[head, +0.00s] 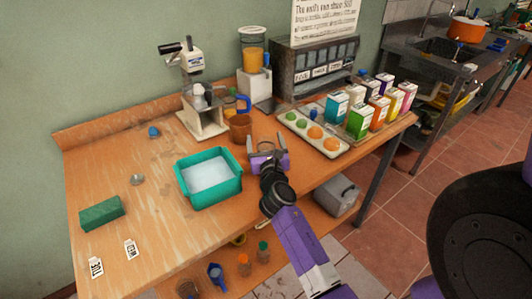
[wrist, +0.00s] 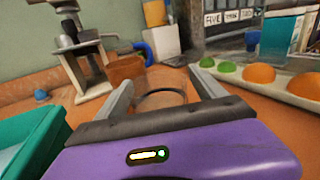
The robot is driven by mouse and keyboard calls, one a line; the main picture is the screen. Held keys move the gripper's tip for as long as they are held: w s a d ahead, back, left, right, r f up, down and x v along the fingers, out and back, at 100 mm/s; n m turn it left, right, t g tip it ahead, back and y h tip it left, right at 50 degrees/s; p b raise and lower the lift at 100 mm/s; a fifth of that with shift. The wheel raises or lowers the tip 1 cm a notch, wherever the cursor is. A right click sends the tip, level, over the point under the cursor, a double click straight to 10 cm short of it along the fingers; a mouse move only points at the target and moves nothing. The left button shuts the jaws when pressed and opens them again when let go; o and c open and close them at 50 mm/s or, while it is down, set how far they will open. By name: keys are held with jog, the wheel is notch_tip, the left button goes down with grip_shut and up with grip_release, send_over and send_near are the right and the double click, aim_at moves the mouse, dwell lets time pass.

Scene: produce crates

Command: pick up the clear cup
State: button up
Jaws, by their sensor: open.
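The clear cup (wrist: 160,84) is see-through and faint in the wrist view, with a dark curved edge. It stands on the wooden worktop between the two fingers of my gripper (wrist: 160,78). Gaps show between the fingers and the cup, so my gripper is open around it and not closed on it. In the head view my gripper (head: 265,140) is low over the worktop, right of the teal tub. The cup is hard to make out there, and its lower part is hidden by my gripper body in the wrist view.
A brown pot (head: 241,129) stands just behind my gripper. A teal tub (head: 225,196) is to the left. A tray (head: 338,149) with green and orange fruit is to the right, with cartons (head: 359,122) beyond. The left worktop has bare room.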

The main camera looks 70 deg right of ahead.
jog(key=c, duration=1.5)
jog(key=shift+r, duration=0.15)
